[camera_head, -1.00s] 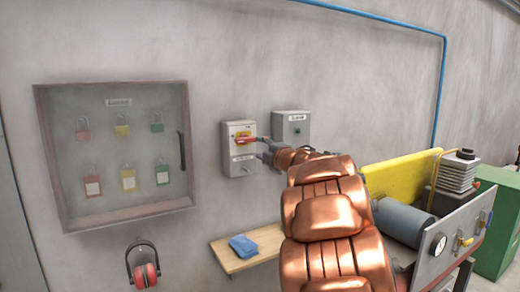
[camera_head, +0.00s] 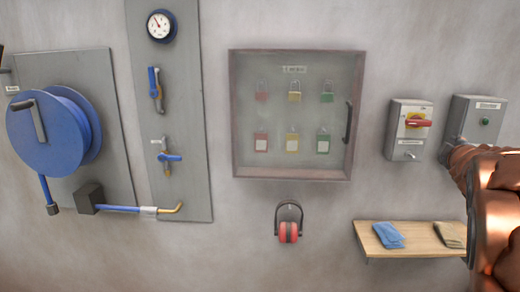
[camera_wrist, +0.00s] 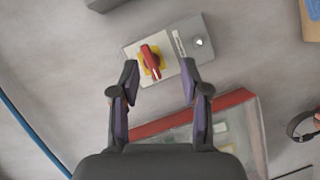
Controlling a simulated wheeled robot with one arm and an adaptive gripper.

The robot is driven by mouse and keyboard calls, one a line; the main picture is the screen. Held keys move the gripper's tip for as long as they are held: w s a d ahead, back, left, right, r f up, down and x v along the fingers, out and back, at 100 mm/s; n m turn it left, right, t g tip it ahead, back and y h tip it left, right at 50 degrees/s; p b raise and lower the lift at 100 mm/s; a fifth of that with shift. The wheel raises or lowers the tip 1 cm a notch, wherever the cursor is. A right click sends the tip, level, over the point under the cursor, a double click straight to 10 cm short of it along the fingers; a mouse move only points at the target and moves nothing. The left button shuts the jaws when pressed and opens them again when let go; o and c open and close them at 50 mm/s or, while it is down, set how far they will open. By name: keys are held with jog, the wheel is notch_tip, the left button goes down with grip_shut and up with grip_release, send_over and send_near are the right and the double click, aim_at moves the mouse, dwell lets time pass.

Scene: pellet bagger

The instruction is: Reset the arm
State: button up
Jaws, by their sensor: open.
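My gripper (camera_wrist: 160,80) is open and empty in the wrist view, its two dark fingers spread apart. Beyond the fingertips is a grey switch box (camera_wrist: 187,43) with a red handle (camera_wrist: 150,60) on a yellow plate. The handle is not between the fingers. In the head view the switch box (camera_head: 400,145) hangs on the wall with its red handle (camera_head: 419,123) lying sideways. My copper-coloured arm shows at the right edge there, overlapping part of the box with a green button (camera_head: 478,104). My gripper's fingers are hidden in the head view.
A glass-fronted padlock cabinet (camera_head: 240,120) hangs left of the switch box, with red ear defenders (camera_head: 288,231) below. A wooden shelf (camera_head: 420,240) holds a blue cloth (camera_head: 388,235) and a tan one. A gauge panel (camera_head: 190,110) and blue hose reel (camera_head: 45,135) are further left.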

jog(key=s+a+f+m+g+y, duration=0.1)
jog(key=s+a+f+m+g, duration=0.35)
jog(key=s+a+f, duration=0.4)
jog(key=s+a+f+m+g+y, duration=0.2)
jog(key=s+a+f+m+g, duration=0.3)
jog(key=s+f, duration=0.55)
jog(key=s+a+f+g+y, duration=0.2)
jog(key=s+a+f+g, duration=0.1)
jog(key=s+a, duration=0.6)
jog(key=s+a+f+g+y, duration=0.2)
jog(key=s+a+f+g, duration=0.2)
jog(key=s+a, duration=0.5)
jog(key=s+f, duration=0.1)
jog(key=s, duration=0.4)
jog(key=shift+s+a+f+n, duration=0.15)
jog(key=shift+a+f+n, duration=0.15)
jog(key=shift+f+n, duration=0.1)
jog(key=shift+c, duration=0.7)
jog(key=shift+d, duration=0.1)
